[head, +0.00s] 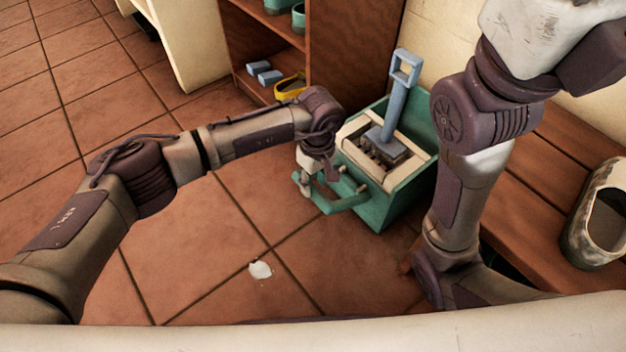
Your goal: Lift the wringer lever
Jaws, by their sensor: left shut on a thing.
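A green mop bucket (407,203) stands on the tiled floor against the wall. A cream wringer frame (352,128) sits on top of it. A blue tool with a D-shaped grip (394,95) stands upright in the wringer. A green U-shaped bar, which looks like the wringer lever (345,204), sticks out low from the bucket's near left side. My left gripper (314,189) is at this bar and shut on it, near its left end. The fingertips are small and partly hidden by the wrist. My right arm shows at the right, but its gripper is out of view.
A brown shelf unit (347,50) stands behind the bucket, with blue blocks (264,73) and a yellow item (289,87) low inside. A wooden bench (533,208) with a pot (596,215) is at the right. Floor left of the bucket is clear except a white patch (260,270).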

